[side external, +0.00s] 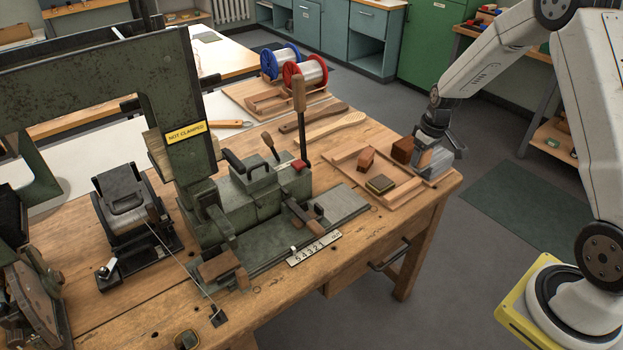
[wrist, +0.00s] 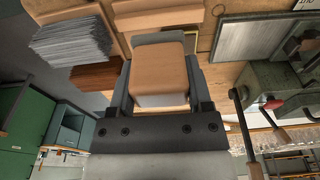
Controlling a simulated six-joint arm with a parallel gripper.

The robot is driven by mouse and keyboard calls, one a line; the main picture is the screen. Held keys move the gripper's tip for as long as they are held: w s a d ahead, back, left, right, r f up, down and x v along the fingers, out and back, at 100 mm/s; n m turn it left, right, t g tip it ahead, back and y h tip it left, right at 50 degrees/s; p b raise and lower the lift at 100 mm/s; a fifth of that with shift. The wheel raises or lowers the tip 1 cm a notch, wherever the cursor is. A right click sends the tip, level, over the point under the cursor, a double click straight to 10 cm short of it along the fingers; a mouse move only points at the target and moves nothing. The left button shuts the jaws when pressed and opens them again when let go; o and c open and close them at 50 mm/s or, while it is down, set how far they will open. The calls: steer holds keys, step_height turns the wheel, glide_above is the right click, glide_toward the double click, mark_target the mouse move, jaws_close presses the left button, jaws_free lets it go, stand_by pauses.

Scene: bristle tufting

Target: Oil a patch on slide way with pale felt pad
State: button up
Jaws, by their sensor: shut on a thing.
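My gripper (wrist: 160,60) is shut on a tan wooden block with a pale underside, the pale felt pad (wrist: 160,72), which fills the middle of the wrist view. In the side view my gripper (side external: 428,145) is over the right end of the wooden tray (side external: 395,203), and the pad cannot be made out clearly there. I cannot tell whether the pad touches the tray. The slide way (side external: 340,209) is a flat grey metal surface at the front of the green machine, left of the tray and apart from my gripper. It also shows at upper right in the wrist view (wrist: 255,38).
The tray holds brown blocks (side external: 367,158) (side external: 402,150), a dark pad with a yellowish edge (side external: 380,184) and a grey stack (side external: 437,163). The green machine (side external: 255,195) has an upright wooden-handled lever (side external: 300,110). A number scale (side external: 314,248) lies along the bench front.

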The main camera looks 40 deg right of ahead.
glide_above(380, 181)
step_height(380, 181, down, 3)
steer(key=shift+f, duration=0.1)
steer(key=shift+s+f, duration=0.1)
steer(key=shift+f, duration=0.05)
steer(key=shift+f, duration=2.75)
steer(key=shift+f, duration=0.65)
stand_by(1.0)
steer(key=shift+r, duration=0.1)
step_height(380, 181, up, 7)
stand_by(1.1)
stand_by(0.5)
